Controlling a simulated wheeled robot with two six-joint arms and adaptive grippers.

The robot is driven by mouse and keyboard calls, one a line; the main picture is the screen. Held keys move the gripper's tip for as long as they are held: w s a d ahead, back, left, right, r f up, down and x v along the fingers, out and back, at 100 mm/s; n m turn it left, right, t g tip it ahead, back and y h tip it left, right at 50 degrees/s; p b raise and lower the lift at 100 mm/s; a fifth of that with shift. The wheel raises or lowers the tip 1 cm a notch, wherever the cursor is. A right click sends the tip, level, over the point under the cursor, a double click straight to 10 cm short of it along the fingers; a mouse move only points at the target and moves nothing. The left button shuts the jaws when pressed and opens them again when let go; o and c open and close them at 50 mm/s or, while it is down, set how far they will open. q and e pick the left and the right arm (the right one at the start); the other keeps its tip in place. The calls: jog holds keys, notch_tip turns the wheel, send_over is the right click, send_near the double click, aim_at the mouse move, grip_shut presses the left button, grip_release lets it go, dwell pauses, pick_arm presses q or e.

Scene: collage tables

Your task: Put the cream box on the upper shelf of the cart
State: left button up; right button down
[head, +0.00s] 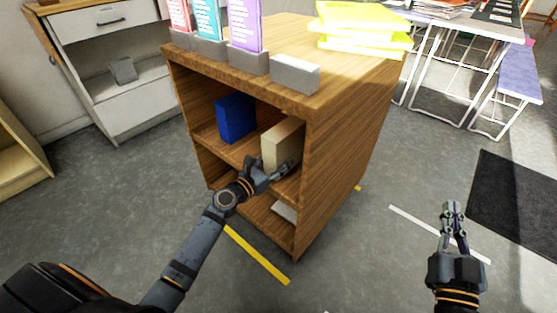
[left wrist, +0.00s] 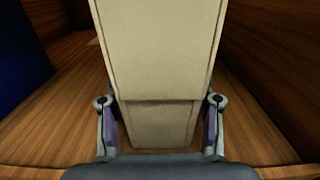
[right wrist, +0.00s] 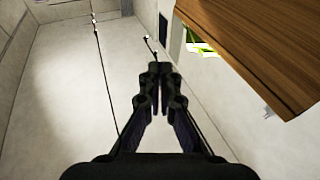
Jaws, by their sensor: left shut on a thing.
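The cream box (head: 282,145) is upright on the upper shelf (head: 245,151) of the wooden cart (head: 345,135), near the right side wall. My left gripper (head: 281,173) is at the shelf opening, shut on the cream box. In the left wrist view the cream box (left wrist: 158,60) stands between both fingers of the left gripper (left wrist: 160,132). The box's underside is hard to make out, so I cannot tell whether it rests fully on the shelf. My right gripper (head: 452,215) is over the floor to the right, empty, with its fingertips close together; it also shows in the right wrist view (right wrist: 158,72).
A blue box (head: 236,117) stands to the left on the same shelf. A pale item (head: 285,211) lies on the lower shelf. Grey holders with upright booklets (head: 244,25) and yellow stacks (head: 362,30) are on the cart's top. Floor in front is open.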

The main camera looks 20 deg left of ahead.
jog(key=shift+r, duration=0.2)
pick_arm(q)
jog(key=o, duration=1.3)
jog(key=shift+f, duration=0.1)
pick_arm(e)
jog(key=shift+s+r+t, duration=0.1)
jog(key=shift+r+t, duration=0.3)
jog(key=shift+r, duration=0.25)
